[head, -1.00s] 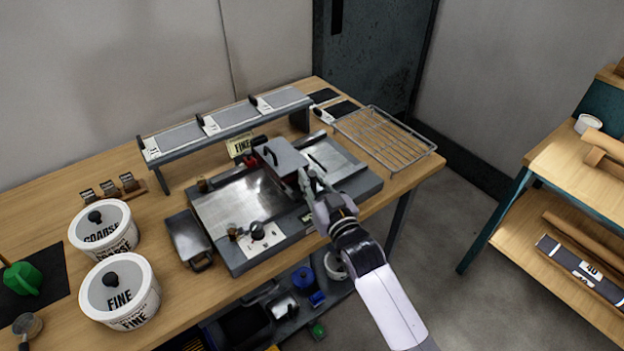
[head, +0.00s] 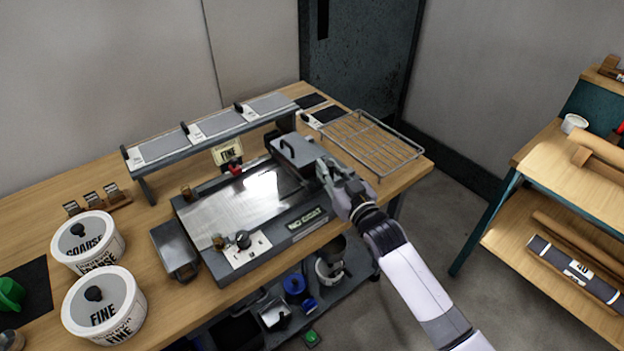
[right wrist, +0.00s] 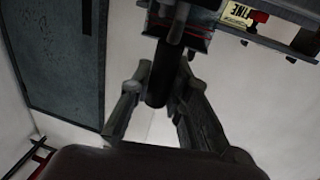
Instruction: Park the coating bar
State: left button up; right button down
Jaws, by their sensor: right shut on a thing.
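The coating bar (head: 302,150), a grey block with a black handle on top, lies across the right end of the coater's bed. The flat coater (head: 215,215) has a shiny plate, a knob and a "NO COAT" label on its front. My right gripper (head: 326,172) is at the bar's near end. In the right wrist view my right gripper (right wrist: 158,88) is shut on a dark round grip (right wrist: 161,72) of the bar. The far side of the bar is hidden. My left gripper is not in view.
A wire rack (head: 370,142) stands to the right of the coater. A raised shelf (head: 215,127) with grey panels is behind it, with a "FINE" sign (head: 228,153). Tubs marked COARSE (head: 88,240) and FINE (head: 104,305) and a metal tray (head: 175,250) are on the left.

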jog(key=w+d+b, duration=0.1)
jog(key=w+d, duration=0.2)
jog(key=d, duration=0.2)
jog(key=shift+w+d, duration=0.15)
jog(key=shift+w, duration=0.25)
jog(key=shift+r, duration=0.15)
jog(key=c, duration=1.5)
grip_release()
jog(key=shift+w+d, duration=0.1)
jog(key=shift+d, duration=0.05)
jog(key=shift+c, duration=0.2)
jog(key=shift+o, duration=0.3)
jog(key=v, duration=1.2)
